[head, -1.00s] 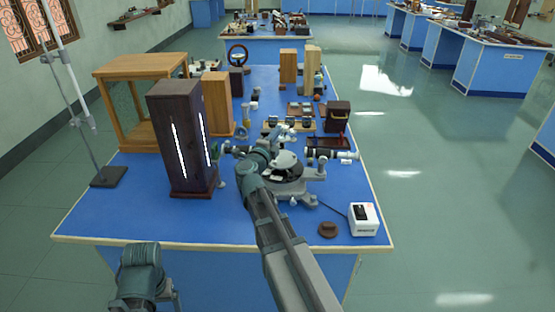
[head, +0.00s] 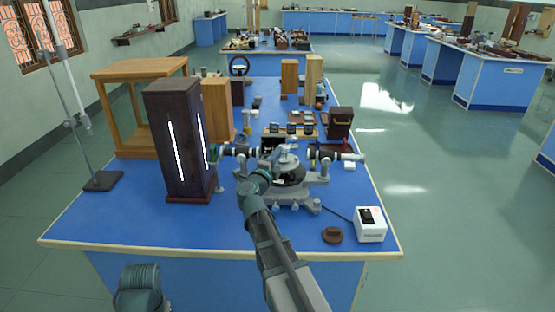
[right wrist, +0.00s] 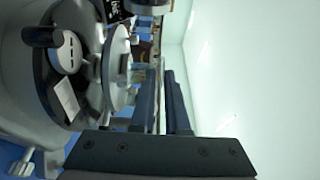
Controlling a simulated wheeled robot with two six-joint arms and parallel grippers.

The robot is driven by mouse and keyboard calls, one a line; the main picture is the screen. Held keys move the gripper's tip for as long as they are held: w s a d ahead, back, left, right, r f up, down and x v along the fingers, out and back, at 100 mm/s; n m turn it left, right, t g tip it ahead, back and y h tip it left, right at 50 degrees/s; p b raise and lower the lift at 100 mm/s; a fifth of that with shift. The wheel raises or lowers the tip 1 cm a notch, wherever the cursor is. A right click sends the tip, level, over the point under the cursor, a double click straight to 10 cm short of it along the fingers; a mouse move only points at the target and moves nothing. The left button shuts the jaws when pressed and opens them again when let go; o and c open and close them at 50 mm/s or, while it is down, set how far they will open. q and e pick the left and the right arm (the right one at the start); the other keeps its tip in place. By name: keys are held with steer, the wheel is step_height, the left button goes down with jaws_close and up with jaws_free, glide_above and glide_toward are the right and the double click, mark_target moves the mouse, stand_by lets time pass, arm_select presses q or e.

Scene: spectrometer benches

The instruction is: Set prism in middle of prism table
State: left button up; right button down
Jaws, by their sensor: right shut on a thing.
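The spectrometer (head: 290,188) stands near the front of the blue bench. Its round prism table (head: 291,160) is at its centre; in the right wrist view the prism table (right wrist: 117,68) shows nearly edge-on, just left of the fingers. My right gripper (right wrist: 163,75) is shut on the prism, close beside and above the prism table. A small glassy piece, apparently the prism (right wrist: 138,74), shows between fingers and disc; most of it is hidden and I cannot tell whether it touches the table. In the head view my right arm partly covers the spectrometer. My left gripper is out of view.
The spectrometer's telescope (head: 335,154) and collimator (head: 237,150) stick out at its sides. A tall dark lamp housing (head: 172,140) with bright slits stands left. A white power box (head: 370,223) and a brown disc (head: 332,235) lie front right. The front left bench top is clear.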

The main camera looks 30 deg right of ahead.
steer(key=c, duration=1.4)
jaws_free()
steer(key=shift+f, duration=0.15)
steer(key=o, duration=0.5)
steer(key=shift+s+a+r, duration=0.1)
steer(key=shift+a+r, duration=0.05)
steer(key=shift+r, duration=0.1)
steer(key=v, duration=1.1)
steer(key=shift+s+a+f, duration=0.1)
steer(key=shift+s+a, duration=0.15)
